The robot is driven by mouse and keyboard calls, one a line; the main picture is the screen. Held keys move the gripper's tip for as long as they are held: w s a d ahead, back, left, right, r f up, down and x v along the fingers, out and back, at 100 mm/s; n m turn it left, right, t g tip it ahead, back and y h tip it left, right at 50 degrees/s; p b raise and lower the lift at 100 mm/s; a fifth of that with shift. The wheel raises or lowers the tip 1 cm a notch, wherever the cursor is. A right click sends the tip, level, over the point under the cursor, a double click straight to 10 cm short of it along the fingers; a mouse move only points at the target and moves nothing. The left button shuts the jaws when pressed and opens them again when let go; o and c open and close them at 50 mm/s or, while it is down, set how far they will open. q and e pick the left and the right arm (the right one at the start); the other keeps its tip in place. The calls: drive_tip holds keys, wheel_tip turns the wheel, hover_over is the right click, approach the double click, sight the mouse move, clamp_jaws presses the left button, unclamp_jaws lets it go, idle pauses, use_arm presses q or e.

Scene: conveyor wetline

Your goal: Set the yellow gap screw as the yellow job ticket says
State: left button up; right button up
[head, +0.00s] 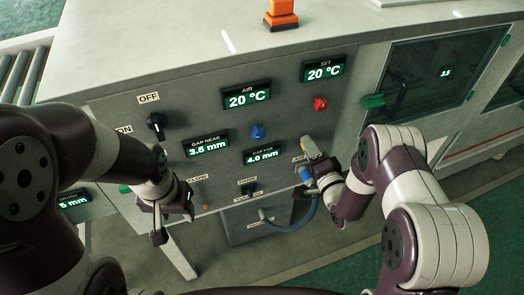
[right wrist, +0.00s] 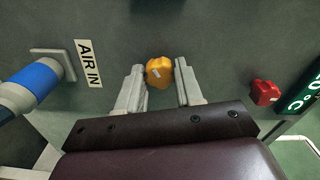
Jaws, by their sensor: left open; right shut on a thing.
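The yellow gap screw (right wrist: 159,72) is a knob on the grey panel, with a pale mark on its face. My right gripper (right wrist: 160,66) is shut on it, one finger on each side. In the head view my right gripper (head: 309,148) is at the panel's lower right, hiding most of the knob. The gap far display (head: 263,154) reads 4.0 mm; the gap near display (head: 206,146) reads 3.5 mm. My left gripper (head: 160,222) is open and empty, in front of the panel's lower left. I cannot make out a yellow job ticket.
A blue knob (head: 257,131), a red knob (head: 320,103) and a black switch (head: 156,124) sit on the panel. AIR and SET displays read 20 °C. A blue hose fitting (right wrist: 36,80) is near the AIR IN label. A glass door (head: 440,75) is at right.

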drive_tip(key=shift+m, duration=0.3)
drive_tip(key=m, duration=0.3)
drive_tip(key=shift+p, duration=0.3)
drive_tip(key=m, duration=0.3)
drive_tip(key=shift+p, duration=0.3)
drive_tip(key=o, duration=0.7)
